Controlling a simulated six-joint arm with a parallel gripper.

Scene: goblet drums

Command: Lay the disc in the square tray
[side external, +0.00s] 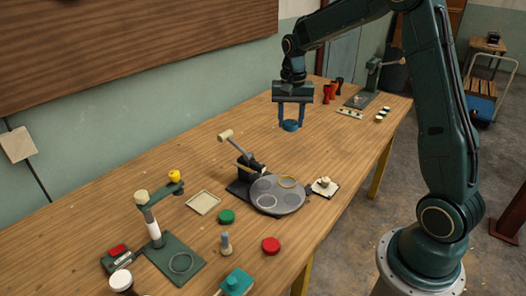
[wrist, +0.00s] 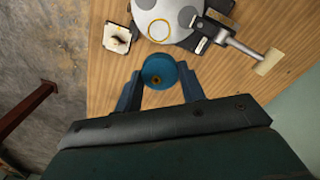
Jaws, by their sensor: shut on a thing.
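My gripper (side external: 291,120) is shut on a blue disc (side external: 291,126) and holds it in the air above the far part of the wooden bench. In the wrist view the blue disc (wrist: 158,68) sits between the two fingers of my gripper (wrist: 160,86). A shallow beige square tray (side external: 203,202) lies on the bench to the left of the round grey plate and looks empty. It is well apart from my gripper, nearer the camera and to the left. I cannot make the beige tray out in the wrist view.
A device with a round grey plate (side external: 278,195) and a raised hammer-like lever (side external: 236,142) stands mid-bench. A small white square holder (side external: 325,188) with something on it is beside it. Green (side external: 227,216) and red (side external: 271,245) discs lie nearer. A green stand (side external: 170,255) is at left.

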